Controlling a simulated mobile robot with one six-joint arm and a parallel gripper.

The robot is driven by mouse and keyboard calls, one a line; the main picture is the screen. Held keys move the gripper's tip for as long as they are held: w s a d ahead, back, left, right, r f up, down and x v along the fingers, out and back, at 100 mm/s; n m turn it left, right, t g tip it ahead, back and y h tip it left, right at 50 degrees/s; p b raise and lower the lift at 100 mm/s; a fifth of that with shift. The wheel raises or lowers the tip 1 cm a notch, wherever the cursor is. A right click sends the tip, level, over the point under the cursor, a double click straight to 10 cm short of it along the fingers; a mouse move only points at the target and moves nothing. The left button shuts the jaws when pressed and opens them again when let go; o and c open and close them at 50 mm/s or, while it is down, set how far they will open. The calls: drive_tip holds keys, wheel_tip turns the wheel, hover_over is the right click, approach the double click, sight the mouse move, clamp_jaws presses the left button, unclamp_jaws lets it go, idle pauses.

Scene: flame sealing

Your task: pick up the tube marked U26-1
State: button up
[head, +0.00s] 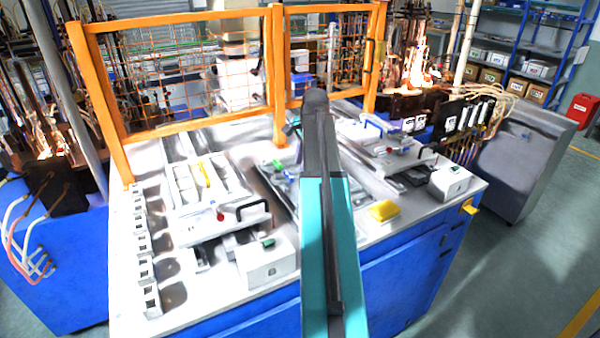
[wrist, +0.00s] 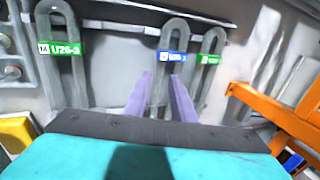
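In the wrist view, my gripper (wrist: 161,78) has two purple fingers standing apart, with no tube seen held between them. A grey U-shaped tube (wrist: 187,22) with a small blue label (wrist: 172,57) is just beyond the fingertips, its lower part partly hidden by them. The blue label is too blurred to read for certain. Another U-shaped tube (wrist: 73,85) at the left has a green label that seems to read U26-3. A third tube (wrist: 219,38) at the right has an unreadable green label. In the head view, my arm hides the gripper.
An orange mesh fence (head: 279,75) borders the back of the white bench (head: 310,262); orange framing (wrist: 275,118) also shows at right in the wrist view. A white box (head: 265,262) and a yellow block (head: 384,211) are on the bench. Flames burn behind it at right (head: 415,70).

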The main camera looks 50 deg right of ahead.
sight(298, 176)
drive_tip(key=shift+w+f, duration=0.1)
drive_tip(key=shift+f, duration=0.25)
drive_tip(key=shift+p+x, duration=0.95)
drive_tip(key=shift+x, duration=0.45)
drive_tip(key=shift+p+x, duration=0.3)
drive_tip(key=shift+x, duration=0.9)
drive_tip(key=shift+w+a, duration=0.1)
clamp_jaws()
